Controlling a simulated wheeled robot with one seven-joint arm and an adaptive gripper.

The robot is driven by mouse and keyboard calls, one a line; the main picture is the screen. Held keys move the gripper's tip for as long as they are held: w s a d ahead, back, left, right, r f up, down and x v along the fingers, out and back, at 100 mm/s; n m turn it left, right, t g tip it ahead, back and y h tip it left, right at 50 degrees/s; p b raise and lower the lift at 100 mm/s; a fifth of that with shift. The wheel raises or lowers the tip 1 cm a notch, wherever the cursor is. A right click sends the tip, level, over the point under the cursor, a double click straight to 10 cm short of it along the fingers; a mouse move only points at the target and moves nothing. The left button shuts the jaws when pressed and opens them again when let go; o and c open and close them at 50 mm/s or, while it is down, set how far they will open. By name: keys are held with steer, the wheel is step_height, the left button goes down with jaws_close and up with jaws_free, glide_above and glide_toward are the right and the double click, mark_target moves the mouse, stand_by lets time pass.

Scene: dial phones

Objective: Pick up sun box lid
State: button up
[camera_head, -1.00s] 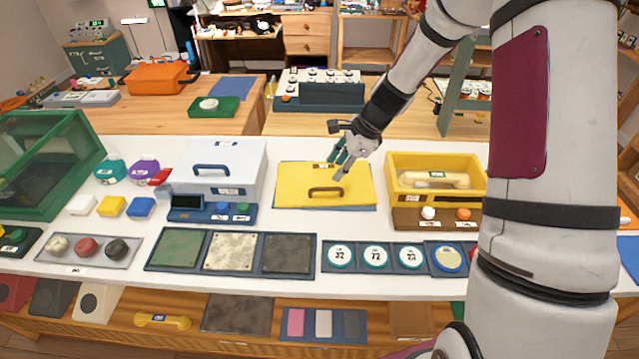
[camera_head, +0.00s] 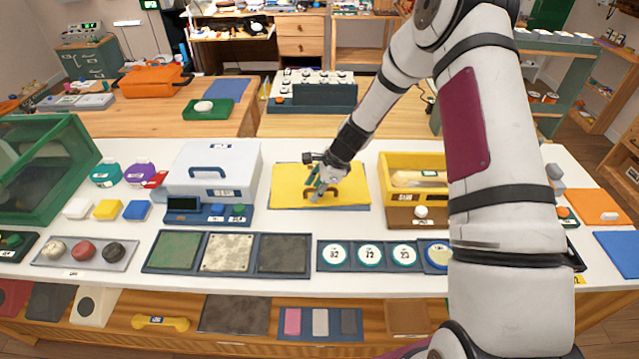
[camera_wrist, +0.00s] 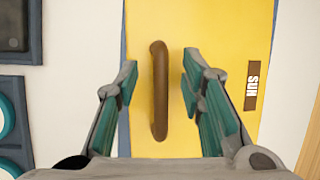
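The sun box lid (camera_head: 350,186) is a flat yellow panel with a brown bar handle, lying on a blue mat (camera_head: 340,208) on the white table. In the wrist view the lid (camera_wrist: 205,30) carries a brown "SUN" label (camera_wrist: 252,85), and its handle (camera_wrist: 159,90) stands between my fingers. My gripper (camera_wrist: 158,88) is open, with one finger on each side of the handle and a gap on both sides. In the head view my gripper (camera_head: 318,190) is over the lid and covers part of the handle.
The open yellow box (camera_head: 391,161) with a yellow handset inside stands right of the lid. A white case (camera_head: 213,172) stands to the left.

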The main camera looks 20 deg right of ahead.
jaws_close()
steer(key=shift+r, duration=0.2)
